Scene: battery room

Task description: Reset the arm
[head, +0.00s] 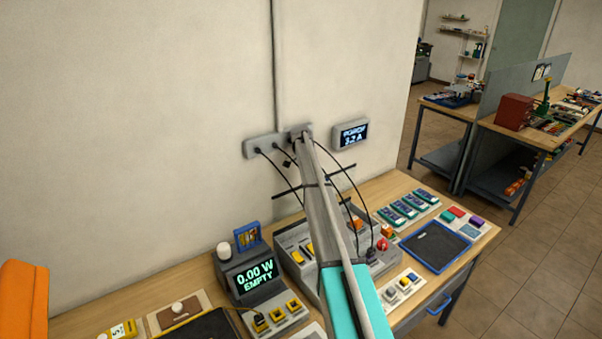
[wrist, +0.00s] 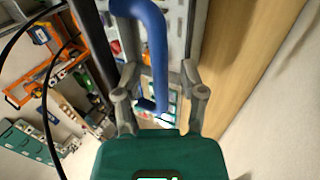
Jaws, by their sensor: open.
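My gripper (wrist: 160,70) shows in the wrist view with its two grey fingers spread apart. A curved blue bar (wrist: 152,25) runs down between the fingers; I cannot tell whether it touches them. Nothing is clearly clamped. In the head view my arm reaches from the bottom middle up over the workbench (head: 375,193) towards the wall, and my gripper cannot be made out there.
A meter reading "0.00 W EMPTY" (head: 254,277), a grey panel with a red button (head: 382,244) and a blue-rimmed tray (head: 436,246) are on the bench. A power strip (head: 262,148) with black cables is on the wall. Open floor (head: 535,265) lies at right.

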